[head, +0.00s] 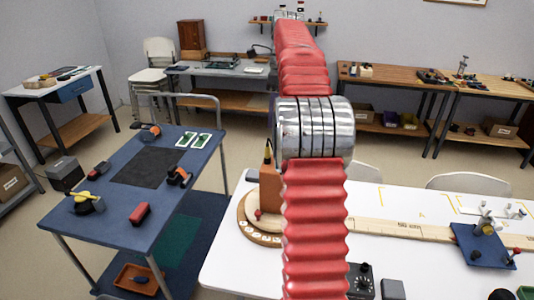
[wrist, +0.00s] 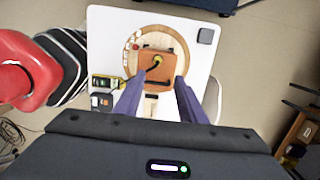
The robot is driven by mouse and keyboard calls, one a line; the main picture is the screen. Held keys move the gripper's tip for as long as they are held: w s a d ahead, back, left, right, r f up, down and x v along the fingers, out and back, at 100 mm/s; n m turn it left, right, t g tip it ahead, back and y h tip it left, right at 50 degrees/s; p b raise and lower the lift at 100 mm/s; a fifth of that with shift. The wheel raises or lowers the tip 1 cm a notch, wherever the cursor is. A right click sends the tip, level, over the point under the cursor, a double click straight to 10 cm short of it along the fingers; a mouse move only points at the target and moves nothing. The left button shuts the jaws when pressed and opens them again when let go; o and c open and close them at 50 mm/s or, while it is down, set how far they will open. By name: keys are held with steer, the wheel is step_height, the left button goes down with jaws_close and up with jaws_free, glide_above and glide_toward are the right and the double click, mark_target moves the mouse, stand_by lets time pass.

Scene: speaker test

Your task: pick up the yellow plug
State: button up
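The yellow plug (wrist: 155,62) shows small on top of an orange-brown block (wrist: 172,47) in the wrist view. A dark piece lies against it. In the head view the plug (head: 267,154) stands at the block's top, left of my red arm. The block rests on a round wooden disc (wrist: 133,65) on a white table (wrist: 105,30). My gripper (wrist: 159,78) is open and empty, its two purple fingers pointing toward the block from above. The plug lies between their lines, apart from both fingers.
A yellow-and-black device (wrist: 108,83) and a dark box (wrist: 103,102) sit left of the fingers. A grey block (wrist: 205,36) is at the table's corner. A blue cart (head: 115,220) with several items stands left. A wooden strip (head: 400,229) and blue board (head: 484,246) lie right.

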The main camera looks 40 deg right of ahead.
mark_target(268, 146)
steer(key=shift+w+a+f, duration=0.15)
steer(key=shift+f, duration=1.55)
steer(key=shift+w+a+f, duration=0.15)
steer(key=shift+f, duration=1.55)
steer(key=shift+w+a+f, duration=0.1)
steer(key=shift+a+f, duration=0.05)
steer(key=shift+f, duration=0.7)
steer(key=shift+w+a+f, duration=0.1)
steer(key=shift+a+f, duration=0.1)
steer(key=shift+f, duration=0.65)
steer(key=shift+w+a+f, duration=0.1)
steer(key=shift+a+f, duration=0.05)
steer(key=shift+f, duration=0.7)
steer(key=shift+c, duration=0.2)
jaws_close()
